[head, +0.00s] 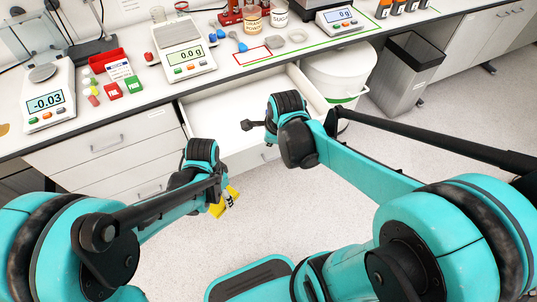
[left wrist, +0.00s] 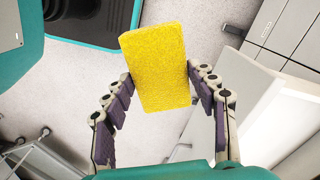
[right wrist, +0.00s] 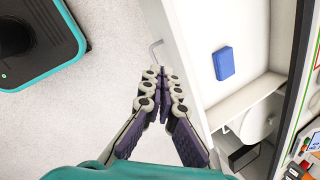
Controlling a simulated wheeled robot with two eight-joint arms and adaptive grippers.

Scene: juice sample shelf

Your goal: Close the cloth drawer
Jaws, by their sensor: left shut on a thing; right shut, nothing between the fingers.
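The open drawer (head: 215,107) is white and pulled out from under the bench; its inside also shows in the right wrist view (right wrist: 212,25). A blue block (right wrist: 223,63) like a sponge or folded cloth lies in it, not seen in the head view. My right gripper (right wrist: 164,73) is shut and empty by the drawer front, with its fingertips close to the bar handle (right wrist: 154,52); I cannot tell whether they touch. My left gripper (head: 216,196) is shut on a yellow sponge (left wrist: 157,65), held above the floor in front of the bench.
Balances (head: 183,52), small boxes and jars stand on the bench top above the drawer. A white bin (head: 338,75) stands right of the drawer, with a grey waste basket (head: 408,72) beyond it. Closed drawers (head: 105,145) are at left. The floor (head: 400,165) in front is clear.

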